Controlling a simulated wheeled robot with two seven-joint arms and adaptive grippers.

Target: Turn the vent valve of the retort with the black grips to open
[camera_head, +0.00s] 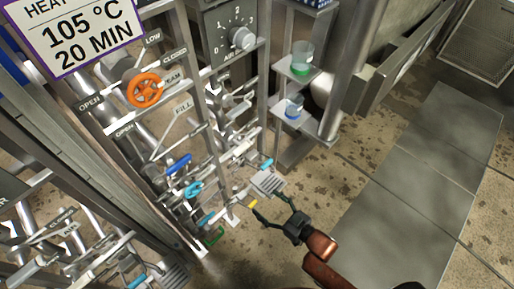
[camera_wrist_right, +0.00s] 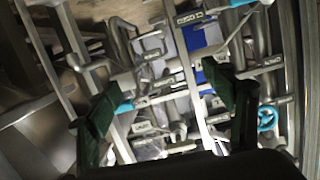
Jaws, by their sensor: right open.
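My right gripper (camera_head: 268,210) is open and empty among the pipes at the front of the piping rack. In the right wrist view its dark fingers (camera_wrist_right: 166,104) are spread wide, with pipes, light-blue handles and small label plates beyond them. A light-blue lever (camera_wrist_right: 124,106) shows beside the left finger; I cannot tell whether they touch. I cannot pick out a valve handle with black grips or a readable vent label, so the vent valve's position cannot be told. My left gripper is not in view.
An orange handwheel (camera_head: 145,89), a blue lever (camera_head: 178,164) and a light-blue handwheel (camera_head: 193,189) sit on the rack. A sign (camera_head: 82,32) reads 105 °C, 20 MIN. A dial box (camera_head: 232,32) and shelves with cups (camera_head: 301,58) stand behind. Floor at right is clear.

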